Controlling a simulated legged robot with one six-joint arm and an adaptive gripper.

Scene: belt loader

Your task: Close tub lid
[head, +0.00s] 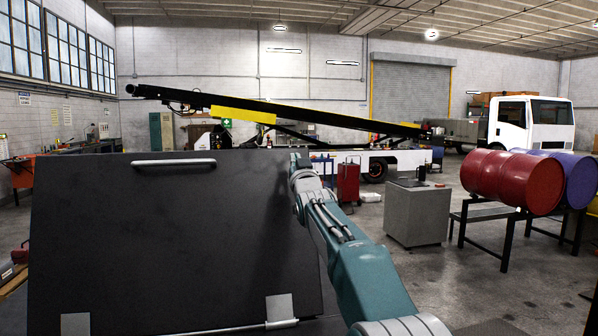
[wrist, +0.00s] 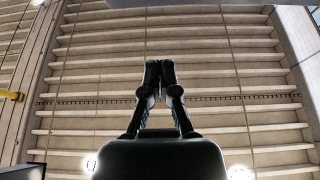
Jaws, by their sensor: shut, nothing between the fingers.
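The tub lid (head: 170,235) is a large dark panel standing raised on the left of the head view. A pale bar handle (head: 174,162) is near its top edge. Two grey hinge plates (head: 280,307) show at its bottom edge. The tub body cannot be made out. My arm reaches up along the lid's right edge, and its end is around the top right corner. My gripper is not visible in the head view. In the wrist view my gripper (wrist: 160,72) is shut and empty, pointing toward the ceiling. I cannot tell whether it touches the lid.
A grey cabinet (head: 417,212) stands right of my arm. Red (head: 512,181) and purple (head: 572,178) drums lie on dark stands at the right. A belt loader (head: 290,118) and a white truck (head: 530,124) are behind. Floor between the cabinet and the drums is clear.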

